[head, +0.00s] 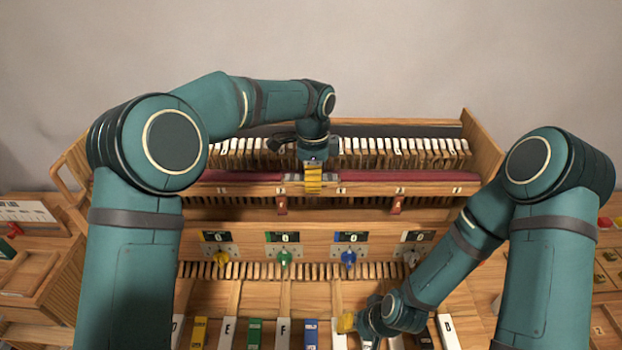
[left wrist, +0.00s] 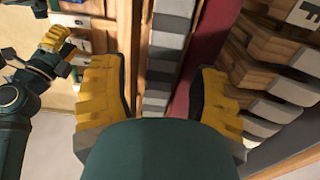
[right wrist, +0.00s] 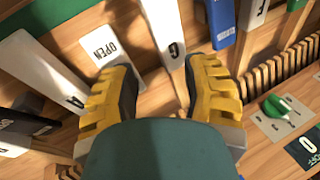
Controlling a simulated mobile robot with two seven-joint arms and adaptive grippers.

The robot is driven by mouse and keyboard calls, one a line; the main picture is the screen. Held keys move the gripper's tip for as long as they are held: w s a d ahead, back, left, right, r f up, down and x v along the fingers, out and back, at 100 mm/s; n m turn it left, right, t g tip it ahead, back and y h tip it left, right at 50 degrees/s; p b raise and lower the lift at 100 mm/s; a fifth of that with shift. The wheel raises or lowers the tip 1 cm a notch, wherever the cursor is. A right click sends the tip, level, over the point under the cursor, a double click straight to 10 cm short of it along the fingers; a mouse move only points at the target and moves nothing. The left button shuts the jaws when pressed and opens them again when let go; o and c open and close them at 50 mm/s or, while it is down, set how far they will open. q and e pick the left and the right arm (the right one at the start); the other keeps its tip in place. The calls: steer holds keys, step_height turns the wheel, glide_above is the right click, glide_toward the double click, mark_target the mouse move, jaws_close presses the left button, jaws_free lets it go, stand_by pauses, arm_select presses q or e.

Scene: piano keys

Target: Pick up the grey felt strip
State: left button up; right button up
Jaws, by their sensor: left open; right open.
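A short grey strip (head: 294,184), banded light and dark, shows at the front edge of the red rail, partly hidden behind my left gripper (head: 313,180). In the left wrist view the grey banded strip (left wrist: 164,62) runs between the two yellow fingers, which stand apart on either side of it with visible space. My left gripper is open and holds nothing. My right gripper (head: 352,322) is low over the front keys. In the right wrist view its fingers (right wrist: 168,78) are open, with a white key (right wrist: 163,35) visible between them.
The dark red felt (head: 240,177) runs along the rail beside the grey strip. A row of white-topped hammers (head: 405,150) stands behind it. Below are coloured knobs (head: 348,258) and lettered keys (head: 228,332). Wooden side panels (head: 484,142) bound the piano.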

arm_select(q)
steer(key=c, duration=0.9)
steer(key=shift+r, duration=0.15)
